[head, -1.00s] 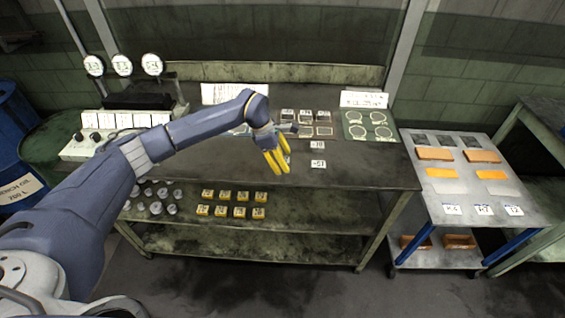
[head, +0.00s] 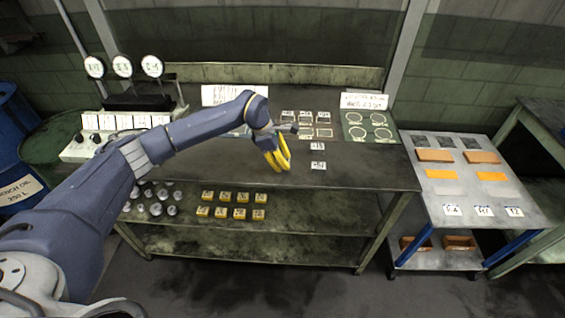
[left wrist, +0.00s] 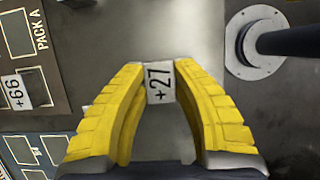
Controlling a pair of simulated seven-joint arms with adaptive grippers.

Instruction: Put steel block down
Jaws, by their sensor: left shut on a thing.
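My left gripper (head: 283,168) has yellow fingers and is low over the dark bench top, left of two small labelled pieces. In the left wrist view its fingers (left wrist: 160,78) are shut on a small steel block (left wrist: 161,92) with a white "+27" label, held between the fingertips. In the head view the fingers hide the block. I cannot tell whether the block touches the bench. My right gripper is not in view.
Two small labelled pieces (head: 318,165) lie right of the gripper. A dark "PACK A" board (left wrist: 45,75) bears a "+66" piece (left wrist: 28,88). A round metal base with a dark rod (left wrist: 250,65) stands nearby. A green plate with rings (head: 368,135) lies at the back right.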

